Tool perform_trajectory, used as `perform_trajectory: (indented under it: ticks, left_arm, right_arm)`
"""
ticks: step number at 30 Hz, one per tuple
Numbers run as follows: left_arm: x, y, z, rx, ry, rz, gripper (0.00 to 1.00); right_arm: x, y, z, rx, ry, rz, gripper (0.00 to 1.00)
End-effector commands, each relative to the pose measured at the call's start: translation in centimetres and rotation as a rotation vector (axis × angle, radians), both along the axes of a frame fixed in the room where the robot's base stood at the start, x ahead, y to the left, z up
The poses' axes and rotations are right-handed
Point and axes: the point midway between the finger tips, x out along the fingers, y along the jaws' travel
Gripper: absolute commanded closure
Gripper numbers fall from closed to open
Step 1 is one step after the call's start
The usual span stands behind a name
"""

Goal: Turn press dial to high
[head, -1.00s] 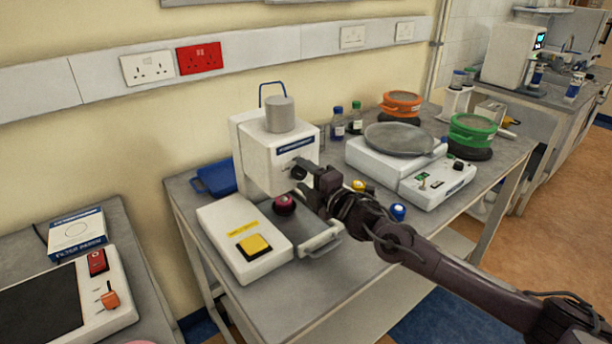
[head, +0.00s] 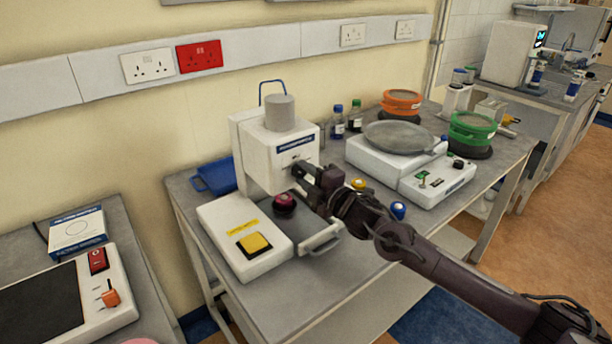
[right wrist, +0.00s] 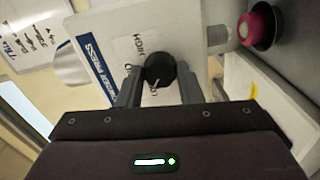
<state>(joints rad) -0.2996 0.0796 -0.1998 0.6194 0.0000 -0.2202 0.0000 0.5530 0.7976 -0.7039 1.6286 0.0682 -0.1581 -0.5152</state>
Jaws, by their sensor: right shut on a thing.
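The tablet press (head: 278,150) is a white machine with a grey cylinder on top, standing on the grey bench. Its dial (right wrist: 160,70) is a round black knob with a pale pointer line, on a white label panel marked HIGH (right wrist: 128,45) in the right wrist view. My right gripper (head: 300,172) is at the press's front face; in the right wrist view its two fingers (right wrist: 160,85) stand on either side of the dial, shut on it. The dial is hidden behind the gripper in the head view. My left gripper is not in view.
A sieve shaker (head: 400,150) stands to the right, with bottles (head: 338,122) behind.

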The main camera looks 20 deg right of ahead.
Motion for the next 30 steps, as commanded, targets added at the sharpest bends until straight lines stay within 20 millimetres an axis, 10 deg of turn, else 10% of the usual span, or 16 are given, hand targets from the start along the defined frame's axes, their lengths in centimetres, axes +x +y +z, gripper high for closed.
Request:
perform_trajectory:
  ticks: [30]
  left_arm:
    - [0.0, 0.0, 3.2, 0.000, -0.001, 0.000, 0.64]
  right_arm:
    - [0.0, 0.0, 0.1, 0.888, 0.324, -0.001, 0.90]
